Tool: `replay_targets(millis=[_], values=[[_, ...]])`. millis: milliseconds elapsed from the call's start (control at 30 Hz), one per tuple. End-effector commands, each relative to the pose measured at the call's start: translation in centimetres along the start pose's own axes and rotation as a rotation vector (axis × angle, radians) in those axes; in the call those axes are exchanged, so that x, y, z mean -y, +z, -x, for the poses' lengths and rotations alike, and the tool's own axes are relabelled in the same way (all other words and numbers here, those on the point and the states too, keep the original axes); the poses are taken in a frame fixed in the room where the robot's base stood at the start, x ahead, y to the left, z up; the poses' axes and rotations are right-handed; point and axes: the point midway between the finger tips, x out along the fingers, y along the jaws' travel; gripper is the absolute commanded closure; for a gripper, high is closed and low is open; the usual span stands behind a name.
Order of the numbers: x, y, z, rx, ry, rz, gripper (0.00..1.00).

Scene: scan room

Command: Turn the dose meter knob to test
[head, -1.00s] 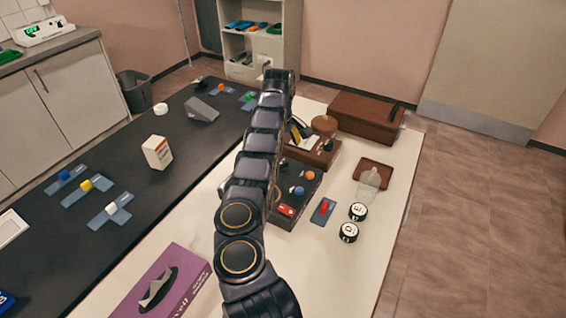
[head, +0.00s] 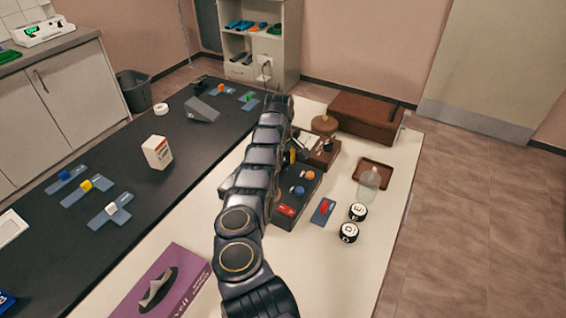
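A brown box (head: 323,160) with a pale dial face (head: 308,143) and a small dark knob (head: 328,146) stands on the white tabletop; it looks like the dose meter. Its left part is hidden by my arm, and the knob's setting is too small to read. In front of it is a dark panel box (head: 298,211) with an orange knob (head: 310,175), a blue knob (head: 299,190) and a red part (head: 287,210). My arm reaches up the middle of the picture to the left of both boxes. My gripper is hidden behind my arm, so its fingers do not show.
Right of the boxes are a blue plate with a red part (head: 323,210), two black-and-white round pieces (head: 357,212), a clear vessel (head: 368,186) and a brown tray (head: 384,166). A brown case (head: 365,120) stands behind.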

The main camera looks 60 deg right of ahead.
Motion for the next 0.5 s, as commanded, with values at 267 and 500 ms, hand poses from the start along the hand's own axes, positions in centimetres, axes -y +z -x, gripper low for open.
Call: replay_targets(millis=[267, 500], values=[[0.02, 0.00, -0.12, 0.000, 0.000, -0.020, 0.98], [-0.01, -0.02, -0.15, -0.001, 0.000, -0.133, 0.98]])
